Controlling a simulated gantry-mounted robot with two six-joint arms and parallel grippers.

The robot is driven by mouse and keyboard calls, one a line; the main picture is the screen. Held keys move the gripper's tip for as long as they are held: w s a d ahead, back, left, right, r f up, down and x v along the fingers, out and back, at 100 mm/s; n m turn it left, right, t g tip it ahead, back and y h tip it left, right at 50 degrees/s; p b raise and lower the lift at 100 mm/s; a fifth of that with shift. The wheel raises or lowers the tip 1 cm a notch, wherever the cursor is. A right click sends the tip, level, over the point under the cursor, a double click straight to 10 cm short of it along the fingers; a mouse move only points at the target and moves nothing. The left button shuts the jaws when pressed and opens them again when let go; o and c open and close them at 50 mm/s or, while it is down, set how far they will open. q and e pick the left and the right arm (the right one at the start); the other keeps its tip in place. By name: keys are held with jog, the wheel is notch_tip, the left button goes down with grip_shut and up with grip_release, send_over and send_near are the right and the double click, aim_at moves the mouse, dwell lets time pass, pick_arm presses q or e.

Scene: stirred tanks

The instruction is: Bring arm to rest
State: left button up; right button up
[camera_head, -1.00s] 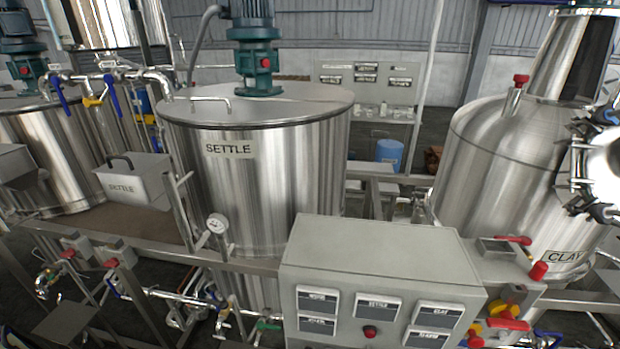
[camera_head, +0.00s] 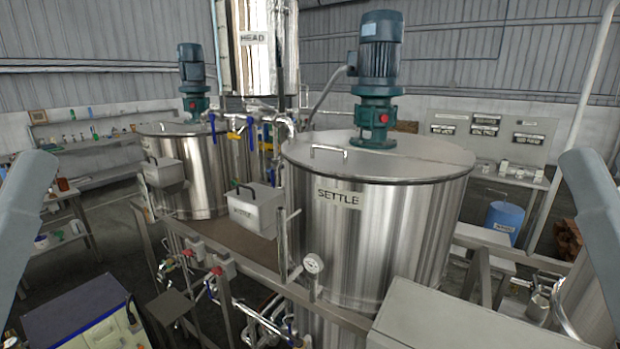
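Grey arm parts of mine show at the left and right edges of the head view. Both run out of the frame, and neither gripper is in view. The steel tank labelled SETTLE (camera_head: 380,235) stands right of the middle, with its lid on and a green motor (camera_head: 378,75) on top. A second steel tank (camera_head: 198,190) with a green motor (camera_head: 191,80) stands farther back to the left. No contact between my arms and these tanks shows.
A grey lidded box (camera_head: 257,212) sits beside the SETTLE tank. A grey control box (camera_head: 445,318) is at the lower right. A blue drum (camera_head: 503,220) stands behind on the right. A blue-topped cabinet (camera_head: 80,315) is at the lower left. Open floor shows at the left.

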pick_arm(q)
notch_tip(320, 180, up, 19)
jog(key=p, duration=1.7)
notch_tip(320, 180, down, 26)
jog(key=b, duration=2.6)
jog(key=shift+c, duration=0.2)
